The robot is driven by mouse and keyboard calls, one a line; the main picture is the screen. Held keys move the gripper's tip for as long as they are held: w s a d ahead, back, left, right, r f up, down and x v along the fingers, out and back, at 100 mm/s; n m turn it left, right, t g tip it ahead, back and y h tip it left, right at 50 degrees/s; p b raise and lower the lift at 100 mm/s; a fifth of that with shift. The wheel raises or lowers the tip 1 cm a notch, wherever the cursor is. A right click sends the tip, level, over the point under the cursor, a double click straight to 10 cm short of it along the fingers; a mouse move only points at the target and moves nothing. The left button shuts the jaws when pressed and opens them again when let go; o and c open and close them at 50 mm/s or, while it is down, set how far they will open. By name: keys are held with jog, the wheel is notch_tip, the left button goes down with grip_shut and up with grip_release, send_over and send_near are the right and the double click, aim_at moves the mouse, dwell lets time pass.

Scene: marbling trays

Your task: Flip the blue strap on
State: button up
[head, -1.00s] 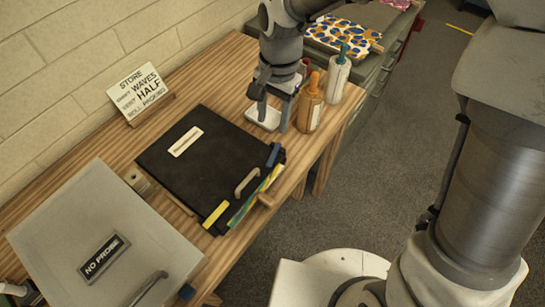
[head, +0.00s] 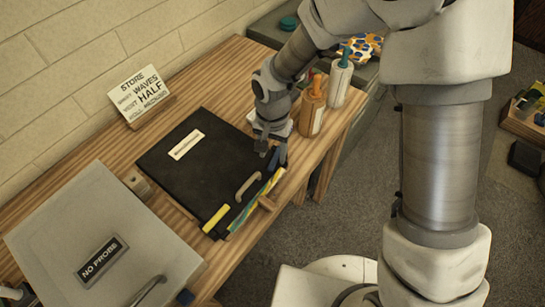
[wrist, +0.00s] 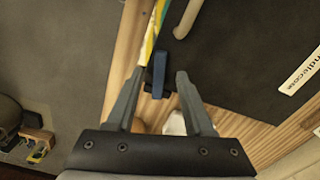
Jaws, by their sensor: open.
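A black lidded tray (head: 200,172) with a handle (head: 248,186) lies on the wooden bench. A small blue strap (head: 276,158) sits at its far right corner, partly hidden by my gripper (head: 270,148). In the wrist view the blue strap (wrist: 158,70) stands up at the lid's edge. My gripper (wrist: 160,78) is open there, and the strap appears between its two fingertips, with gaps on both sides. Whether a finger touches it I cannot tell. A yellow strap (head: 215,218) is at the tray's near corner.
A grey lid (head: 75,220) marked NO PROBE lies at the near left, with another blue piece (head: 185,297) at its corner. Bottles with orange (head: 312,108) and teal (head: 341,78) tops stand just behind my gripper. A sign (head: 139,92) leans by the wall.

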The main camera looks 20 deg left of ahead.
aim_at(275, 158)
jog(key=shift+f, duration=1.4)
grip_shut()
dwell(0.5)
